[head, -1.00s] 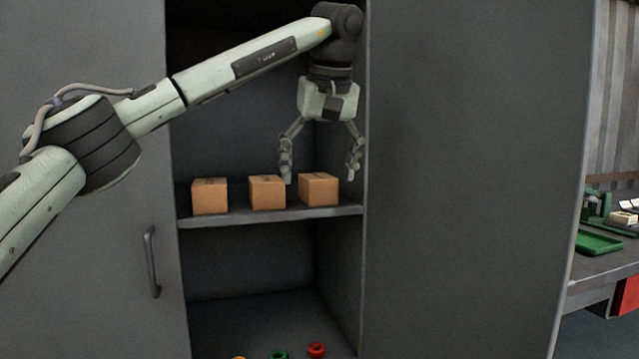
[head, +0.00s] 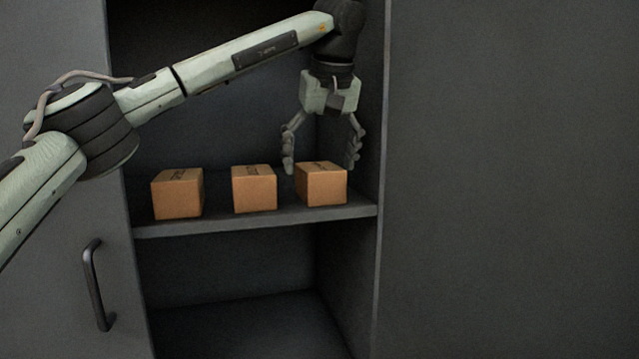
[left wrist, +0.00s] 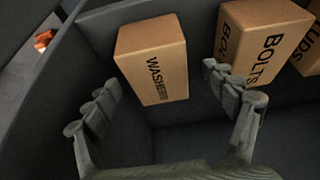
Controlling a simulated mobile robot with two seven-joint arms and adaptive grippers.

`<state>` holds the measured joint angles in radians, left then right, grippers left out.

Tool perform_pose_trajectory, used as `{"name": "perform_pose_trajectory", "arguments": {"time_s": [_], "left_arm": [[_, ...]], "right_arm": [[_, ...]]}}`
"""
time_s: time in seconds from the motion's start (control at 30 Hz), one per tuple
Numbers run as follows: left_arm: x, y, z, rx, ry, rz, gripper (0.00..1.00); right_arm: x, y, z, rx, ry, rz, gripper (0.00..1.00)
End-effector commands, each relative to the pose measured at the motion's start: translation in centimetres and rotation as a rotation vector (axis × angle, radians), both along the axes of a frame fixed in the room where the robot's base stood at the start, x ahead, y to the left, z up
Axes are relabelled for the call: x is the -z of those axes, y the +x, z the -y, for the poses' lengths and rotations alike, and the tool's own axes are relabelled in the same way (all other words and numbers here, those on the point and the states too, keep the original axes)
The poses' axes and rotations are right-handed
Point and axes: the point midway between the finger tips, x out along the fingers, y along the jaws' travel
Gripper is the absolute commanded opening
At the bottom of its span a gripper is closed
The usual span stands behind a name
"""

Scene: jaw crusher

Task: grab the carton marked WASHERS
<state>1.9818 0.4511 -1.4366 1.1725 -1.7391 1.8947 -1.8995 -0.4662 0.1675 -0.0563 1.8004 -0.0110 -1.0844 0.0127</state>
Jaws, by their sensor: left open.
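Three brown cartons stand in a row on a shelf in the grey cabinet. The carton marked WASHERS (left wrist: 154,62) shows in the left wrist view, its black lettering partly blurred. It appears to be the right-hand carton (head: 322,186) in the head view. My left gripper (head: 320,163) is open and points down at this carton, with one finger towards each side. In the left wrist view the open fingers (left wrist: 166,88) are empty, with the WASHERS carton beyond and between them. I cannot tell whether a finger touches it. My right gripper is not in view.
The carton marked BOLTS (left wrist: 262,42) is the middle carton (head: 254,190), close to one finger. The third carton (head: 177,195) is at the shelf's left. The cabinet's right wall (head: 366,120) is close to the gripper. A door with a handle (head: 97,285) is at left.

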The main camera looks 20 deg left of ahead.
Motion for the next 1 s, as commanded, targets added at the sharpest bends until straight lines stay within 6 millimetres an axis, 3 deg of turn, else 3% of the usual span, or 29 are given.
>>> {"name": "perform_pose_trajectory", "arguments": {"time_s": [0.2, 0.47, 1.0], "left_arm": [[3.3, 0.9, -0.4, 0.000, 0.000, -0.001, 0.84], [3.7, 1.1, -0.5, 0.000, 0.000, 0.000, 0.84], [3.7, 1.1, -0.5, 0.001, 0.000, 0.000, 0.19]], "right_arm": [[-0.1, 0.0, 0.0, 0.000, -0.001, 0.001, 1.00], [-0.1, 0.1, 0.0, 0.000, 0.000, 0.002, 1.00], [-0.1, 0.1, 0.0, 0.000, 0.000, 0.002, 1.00]]}}
